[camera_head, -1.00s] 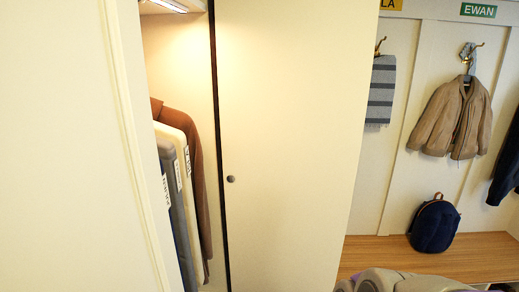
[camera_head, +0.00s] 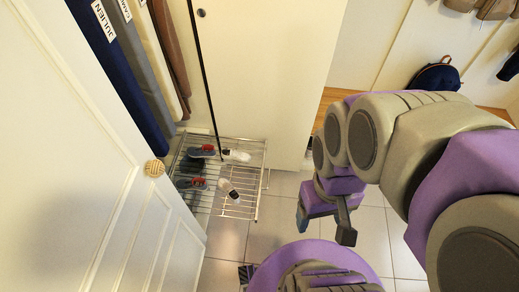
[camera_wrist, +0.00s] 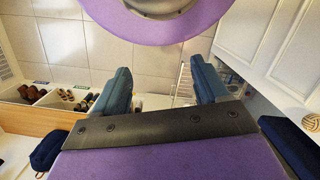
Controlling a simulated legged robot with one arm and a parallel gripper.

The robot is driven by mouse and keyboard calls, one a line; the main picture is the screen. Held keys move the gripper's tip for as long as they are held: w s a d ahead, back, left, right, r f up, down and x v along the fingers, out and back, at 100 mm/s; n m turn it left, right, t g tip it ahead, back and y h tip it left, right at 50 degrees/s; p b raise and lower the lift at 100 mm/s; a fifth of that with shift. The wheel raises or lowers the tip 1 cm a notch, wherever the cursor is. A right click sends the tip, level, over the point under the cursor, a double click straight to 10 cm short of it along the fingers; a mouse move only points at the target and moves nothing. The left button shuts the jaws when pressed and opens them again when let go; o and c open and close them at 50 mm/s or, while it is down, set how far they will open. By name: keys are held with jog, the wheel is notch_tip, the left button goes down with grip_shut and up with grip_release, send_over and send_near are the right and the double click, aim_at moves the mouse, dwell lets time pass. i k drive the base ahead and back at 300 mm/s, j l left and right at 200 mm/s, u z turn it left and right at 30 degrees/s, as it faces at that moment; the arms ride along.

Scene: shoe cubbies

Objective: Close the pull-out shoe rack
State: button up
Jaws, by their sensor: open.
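The pull-out shoe rack (camera_head: 243,209) is a metal wire shelf low near the floor, at the lower middle left of the head view. It sticks out from the closet opening past the sliding panel. Dark shoes with red (camera_head: 192,184) and white shoes (camera_head: 236,155) lie on it. My gripper (camera_head: 325,226) is to the right of the rack, apart from it, with fingers pointing down. In the wrist view my gripper (camera_wrist: 160,86) has its two blue-grey fingers wide apart with nothing held between them. Part of the wire rack (camera_wrist: 186,82) shows beside the right finger.
A white door (camera_head: 110,190) with a round woven knob (camera_head: 154,168) stands open at the left. A cream panel (camera_head: 262,75) stands behind the rack. Garment bags (camera_head: 122,75) hang above. Tiled floor (camera_head: 280,225) is clear between rack and gripper. Shoe cubbies (camera_wrist: 60,100) stand left in the wrist view.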

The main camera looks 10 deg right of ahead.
aim_at(171, 170)
jog(key=l+u, duration=0.2)
jog(key=l, duration=0.15)
jog(key=k+l+u, duration=0.2)
jog(key=l, duration=0.15)
jog(key=k, duration=0.4)
jog(key=i+l+u, duration=0.6)
jog(key=l, duration=0.15)
jog(key=i+l+u, duration=0.15)
jog(key=l+u, duration=0.15)
jog(key=l, duration=0.1)
